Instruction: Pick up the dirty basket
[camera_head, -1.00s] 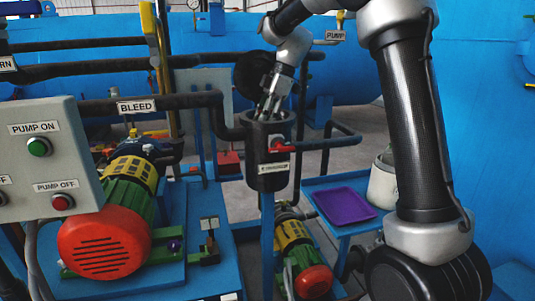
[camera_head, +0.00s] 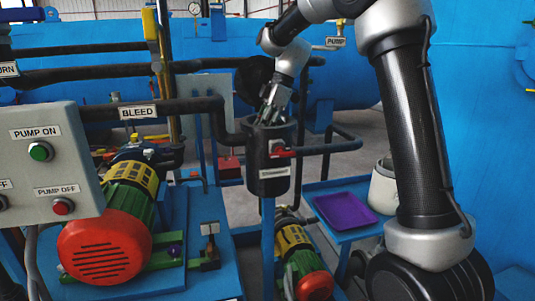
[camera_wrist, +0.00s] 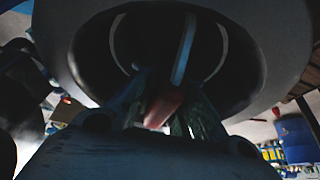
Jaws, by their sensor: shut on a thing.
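The strainer housing (camera_head: 270,165), a black upright cylinder with a white label, stands open at the top in the middle of the head view. My gripper (camera_head: 268,115) points down into its mouth, with its fingertips partly hidden by the rim. In the wrist view the dark round opening (camera_wrist: 255,75) fills the upper part, with pale curved bands inside. My gripper (camera_wrist: 170,112) is shut on a reddish piece (camera_wrist: 163,106), which appears to belong to the dirty basket. The basket's body is hidden or too dark to make out.
A red-handled valve and pipe (camera_head: 315,148) adjoin the housing on the right. A purple tray (camera_head: 345,210) lies on a blue stand beside a pale round container (camera_head: 383,185). The bleed pipe (camera_head: 150,110) and pump control box (camera_head: 45,160) are at left.

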